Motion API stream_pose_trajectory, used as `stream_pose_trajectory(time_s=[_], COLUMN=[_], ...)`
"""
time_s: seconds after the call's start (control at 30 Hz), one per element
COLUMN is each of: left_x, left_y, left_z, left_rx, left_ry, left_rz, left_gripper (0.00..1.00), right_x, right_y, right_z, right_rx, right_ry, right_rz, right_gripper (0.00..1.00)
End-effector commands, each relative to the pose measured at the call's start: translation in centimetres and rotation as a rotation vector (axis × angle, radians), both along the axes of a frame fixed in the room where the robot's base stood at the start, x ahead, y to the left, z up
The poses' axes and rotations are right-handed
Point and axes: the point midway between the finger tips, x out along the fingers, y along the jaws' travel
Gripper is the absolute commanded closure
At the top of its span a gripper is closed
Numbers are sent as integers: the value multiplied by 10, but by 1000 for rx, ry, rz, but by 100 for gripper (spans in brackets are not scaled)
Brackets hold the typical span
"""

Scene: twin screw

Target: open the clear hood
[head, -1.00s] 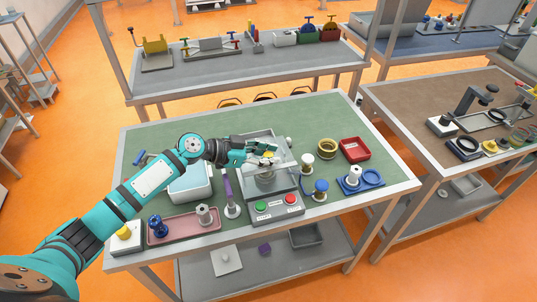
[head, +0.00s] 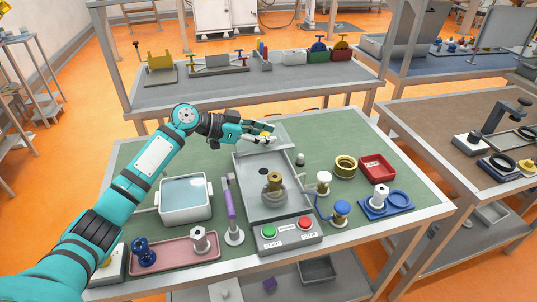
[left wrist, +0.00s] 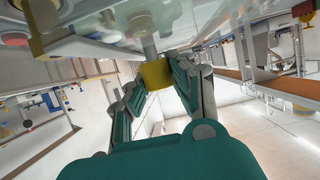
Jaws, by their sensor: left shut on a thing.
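The clear hood (head: 285,134) stands tilted up at the back of the grey tray station (head: 248,178), whose top is uncovered. My left gripper (head: 266,131) is at the raised hood, behind the station. In the left wrist view the gripper (left wrist: 157,78) is shut on a yellow knob (left wrist: 155,74), on a pale stem joined to the clear panel (left wrist: 205,20). A brass-coloured part (head: 274,183) stands upright inside the open station. The hood's exact angle is hard to read because it is see-through. My right gripper is not in view.
In front of the station is a panel with green and red buttons (head: 287,233). A purple-handled tool (head: 230,206) and a white bin (head: 185,200) stand left. A white knob (head: 323,180), a blue knob (head: 341,209), a brass ring (head: 345,166) and a red tray (head: 377,168) are right.

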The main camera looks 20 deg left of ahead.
Motion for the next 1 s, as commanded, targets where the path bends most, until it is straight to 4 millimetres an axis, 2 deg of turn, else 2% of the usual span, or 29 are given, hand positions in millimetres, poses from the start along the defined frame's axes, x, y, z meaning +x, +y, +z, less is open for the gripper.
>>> stream_pose_trajectory(time_s=[0.03, 0.13, 0.37, 0.4, 0.6, 0.87, 1.0], left_x=[0, 1, 0, 0, 0, 0, -5], left_y=[-1, 0, 0, 0, 0, 0, 9], left_z=[-5, -4, -3, -3, -3, -3, 0], left_rx=[-3, -1, 1, 1, 1, 0, 0], left_ry=[9, 12, 12, 12, 12, 10, 10], left_rz=[-6, -7, -7, -7, -7, -7, -5], left_gripper=[100, 100, 100, 77, 51, 51, 51], right_x=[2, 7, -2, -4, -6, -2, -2], right_y=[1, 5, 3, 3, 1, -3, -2], right_z=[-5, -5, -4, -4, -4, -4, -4], right_rx=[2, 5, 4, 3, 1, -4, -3], right_ry=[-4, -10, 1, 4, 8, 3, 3], right_rz=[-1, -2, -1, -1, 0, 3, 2], right_gripper=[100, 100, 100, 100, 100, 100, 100])
